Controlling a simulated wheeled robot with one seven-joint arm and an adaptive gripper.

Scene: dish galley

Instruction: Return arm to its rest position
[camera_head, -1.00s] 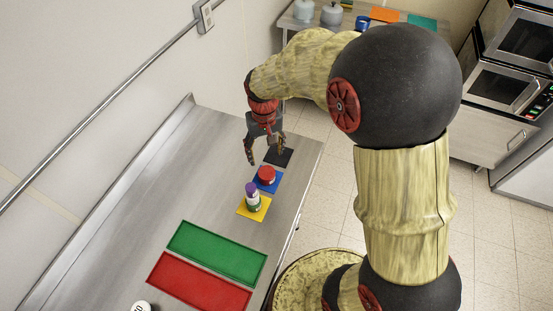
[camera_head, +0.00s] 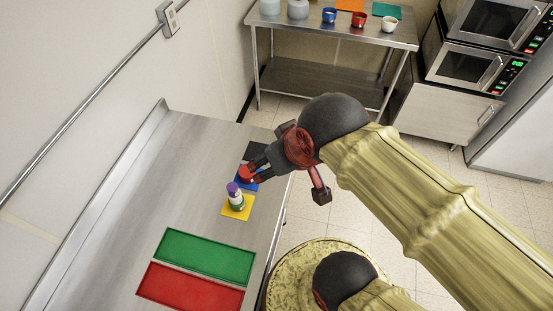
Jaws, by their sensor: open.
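My gripper (camera_head: 255,168) is at the end of my arm over the right edge of the steel counter (camera_head: 150,200). It is open, with nothing visibly held. In the picture its fingers overlap a red-topped object (camera_head: 246,173) on the blue mat (camera_head: 240,184); I cannot tell whether they touch it. My arm (camera_head: 400,185) is bent, its links crossing the right half of the view. A small bottle with a purple cap (camera_head: 235,197) stands on the yellow mat (camera_head: 238,213), in front of the gripper. The black mat (camera_head: 255,150) is partly hidden behind the gripper.
A green tray (camera_head: 205,256) and a red tray (camera_head: 190,288) lie at the counter's near end. A back table holds blue (camera_head: 329,15), red (camera_head: 358,22) and white (camera_head: 389,25) cups. Microwaves (camera_head: 475,55) stand at right. The counter's left side is clear.

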